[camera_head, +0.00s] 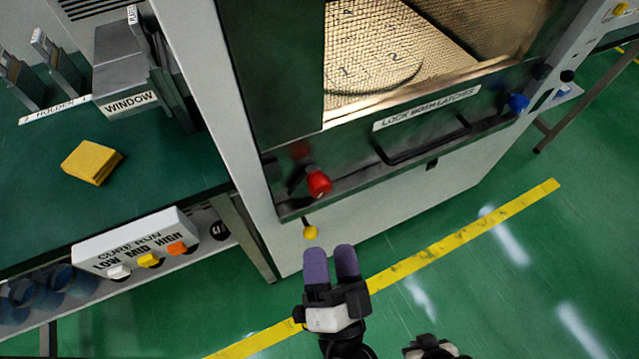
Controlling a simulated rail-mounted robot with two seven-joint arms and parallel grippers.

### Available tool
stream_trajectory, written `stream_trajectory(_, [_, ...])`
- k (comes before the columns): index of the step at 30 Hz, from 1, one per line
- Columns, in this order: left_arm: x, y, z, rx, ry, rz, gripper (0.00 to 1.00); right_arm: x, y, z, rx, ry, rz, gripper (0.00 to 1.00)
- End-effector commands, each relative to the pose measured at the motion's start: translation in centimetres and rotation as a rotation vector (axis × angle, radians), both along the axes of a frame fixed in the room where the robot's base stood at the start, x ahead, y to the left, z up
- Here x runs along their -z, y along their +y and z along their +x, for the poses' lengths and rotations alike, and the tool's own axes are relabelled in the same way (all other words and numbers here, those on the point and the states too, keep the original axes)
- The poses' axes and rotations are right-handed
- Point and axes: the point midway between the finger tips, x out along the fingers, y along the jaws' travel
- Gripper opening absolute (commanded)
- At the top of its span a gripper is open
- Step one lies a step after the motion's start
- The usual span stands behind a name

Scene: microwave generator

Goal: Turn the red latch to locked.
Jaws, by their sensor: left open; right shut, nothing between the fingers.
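The red latch (319,184) is a round red knob on the lower left of the oven's dark door frame. A short dark lever shows beside it; I cannot tell its exact setting. The door (285,165) has a window with a lit interior and a label (427,108) reading "LOCK BOTH LATCHES". My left gripper (331,264), with purple fingers, is open and empty, below the red latch in the picture and apart from it. My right gripper (436,349) shows only its body at the bottom edge; its fingers are hidden.
A blue knob (518,102) sits at the door's right end, with a black handle (425,142) between. A yellow knob (310,232) hangs below the red latch. A bench with a yellow block (91,162) and switch box (137,243) stands left.

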Motion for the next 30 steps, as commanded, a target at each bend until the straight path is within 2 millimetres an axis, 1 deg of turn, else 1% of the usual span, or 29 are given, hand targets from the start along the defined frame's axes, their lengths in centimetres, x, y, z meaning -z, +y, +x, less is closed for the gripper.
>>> stream_trajectory(3, [-0.5, 0.4, 2.2, -0.002, -0.005, -0.001, 0.66, 0.5, 0.0, 0.0, 0.001, 0.0, 0.001, 0.0])
stream_trajectory(9, [-1.6, 0.9, 5.7, -0.001, -0.003, -0.002, 0.66, 1.2, 0.0, 0.0, 0.0, -0.001, -0.001, 0.0])
stream_trajectory(15, [-2.4, 1.4, 8.6, -0.001, -0.002, -0.001, 0.66, 1.8, -0.2, 0.1, -0.003, -0.002, -0.006, 0.0])
stream_trajectory(21, [-2.9, 1.7, 10.4, -0.001, 0.001, 0.001, 0.66, 2.1, -0.4, 0.1, -0.007, -0.002, -0.013, 0.0])
stream_trajectory(30, [-3.1, 1.8, 11.1, 0.0, 0.003, 0.0, 0.66, 2.2, -0.4, 0.1, -0.006, -0.002, -0.011, 0.0])
